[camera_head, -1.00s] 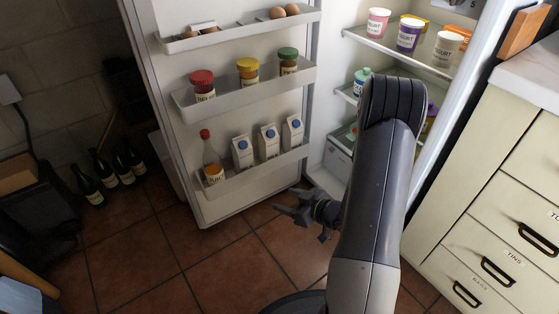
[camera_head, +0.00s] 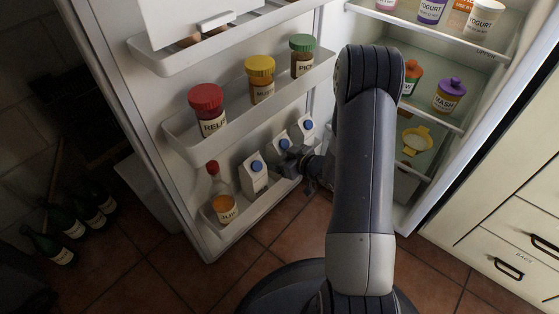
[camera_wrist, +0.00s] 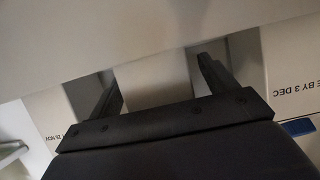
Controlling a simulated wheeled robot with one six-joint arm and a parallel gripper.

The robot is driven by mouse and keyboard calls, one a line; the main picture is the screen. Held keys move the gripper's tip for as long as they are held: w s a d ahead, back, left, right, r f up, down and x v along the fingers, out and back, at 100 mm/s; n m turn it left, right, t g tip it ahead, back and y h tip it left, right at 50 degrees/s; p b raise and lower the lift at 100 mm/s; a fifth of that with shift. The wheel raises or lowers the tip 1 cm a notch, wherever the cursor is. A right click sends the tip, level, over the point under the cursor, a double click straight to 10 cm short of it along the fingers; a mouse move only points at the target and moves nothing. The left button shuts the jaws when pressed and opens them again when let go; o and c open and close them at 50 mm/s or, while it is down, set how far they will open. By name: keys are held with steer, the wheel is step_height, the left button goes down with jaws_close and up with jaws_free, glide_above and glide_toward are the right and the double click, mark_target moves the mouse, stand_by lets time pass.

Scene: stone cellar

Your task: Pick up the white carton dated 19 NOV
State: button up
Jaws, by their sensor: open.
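Three white cartons with blue caps stand in the fridge door's lowest shelf: a left one (camera_head: 253,177), a middle one (camera_head: 276,140) partly behind my gripper, and a right one (camera_head: 307,127). My gripper (camera_head: 288,160) is at the middle carton. In the wrist view my open gripper (camera_wrist: 160,72) has a finger on either side of a white carton face (camera_wrist: 155,82) with no readable date. The left carton (camera_wrist: 42,118) there has an upside-down date that seems to read 21 NOV. The right one (camera_wrist: 290,75) reads BY 3 DEC. I cannot read 19 NOV anywhere.
A pale shelf rim (camera_wrist: 120,35) crosses the top of the wrist view, close to my fingers. A juice bottle (camera_head: 221,190) stands left of the cartons. Jars, including a red-lidded one (camera_head: 207,108), sit on the shelf above. Wine bottles (camera_head: 50,245) stand on the floor at left.

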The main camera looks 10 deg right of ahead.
steer(key=shift+c, duration=0.6)
steer(key=shift+r, duration=0.1)
steer(key=c, duration=1.4)
